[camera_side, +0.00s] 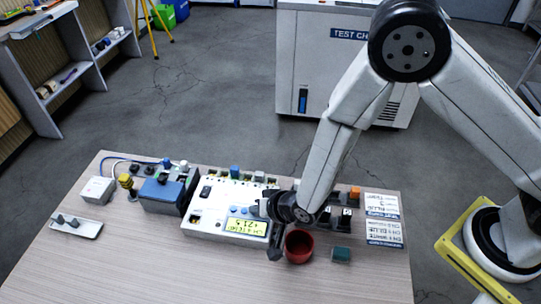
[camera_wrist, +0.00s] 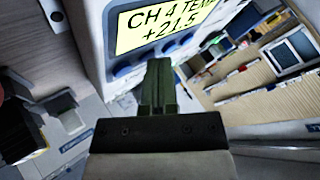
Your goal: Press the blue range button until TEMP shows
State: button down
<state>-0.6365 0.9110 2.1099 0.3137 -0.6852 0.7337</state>
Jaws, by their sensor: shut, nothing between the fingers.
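The white meter (camera_side: 212,222) lies on the table with a yellow display (camera_side: 246,227). In the wrist view the display (camera_wrist: 160,24) reads CH 4 TEMP and +21.5. Blue buttons (camera_side: 244,211) sit in a row beside the display, and one blue button (camera_wrist: 123,71) shows in the wrist view left of my fingertips. Which one is the range button I cannot tell. My gripper (camera_wrist: 159,68) is shut and empty, its fingertips close to the button row. They hide part of the row, and contact cannot be told. In the side view my gripper (camera_side: 276,240) is at the meter's right end.
A red cup (camera_side: 298,248) stands close to my gripper, with a green block (camera_side: 341,254) to its right. Printed cards (camera_side: 383,206) lie at the right edge. A blue-topped box (camera_side: 162,192) and a small tray (camera_side: 76,227) are at left. The front of the table is clear.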

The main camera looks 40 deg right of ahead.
jog(key=shift+r, duration=0.8)
jog(key=shift+r, duration=0.1)
jog(key=shift+r, duration=2.4)
jog(key=shift+d, duration=0.1)
